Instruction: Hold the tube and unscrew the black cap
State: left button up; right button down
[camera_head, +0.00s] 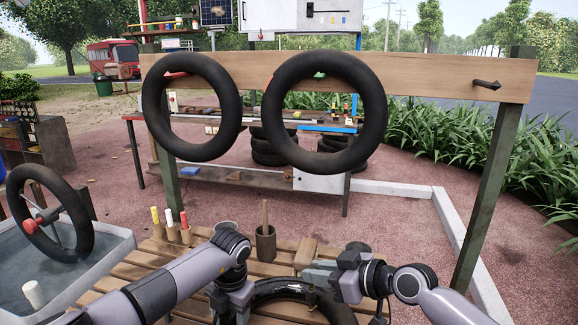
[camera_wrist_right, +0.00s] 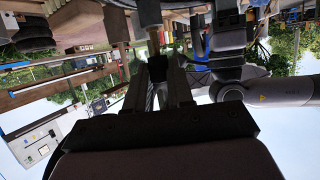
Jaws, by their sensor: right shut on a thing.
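A black inner tube (camera_head: 275,287) lies on the slatted wooden table, its near part cut off by the picture's lower edge. My left gripper (camera_head: 234,300) is at the tube's left side, pointing down; its fingertips do not show clearly. My right gripper (camera_head: 318,275) is at the tube's upper right side, low over the table. In the right wrist view its fingers (camera_wrist_right: 159,72) are close together on a small dark piece, which looks like the black cap. The cap is too small and covered to make out in the head view.
Two tubes (camera_head: 325,110) hang from a wooden beam. A water basin (camera_head: 75,275) with a wheel is at left.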

jog(key=shift+f, duration=0.1)
jog(key=shift+w+d+n+g+y, duration=0.1)
jog(key=shift+w+n+g+y, duration=0.1)
jog(key=shift+n+g+y, duration=1.1)
jog(key=shift+n+g+h, duration=0.3)
jog(key=shift+g+h, duration=0.1)
jog(key=shift+w+n+g+y, duration=0.15)
jog(key=shift+n+g+y, duration=0.05)
jog(key=shift+n+g, duration=0.65)
jog(key=shift+w+n+g+y, duration=0.1)
jog(key=shift+n+g+y, duration=0.1)
jog(key=shift+n+g, duration=0.6)
jog(key=shift+g, duration=0.25)
jog(key=shift+r, duration=0.2)
jog(key=shift+r, duration=2.9)
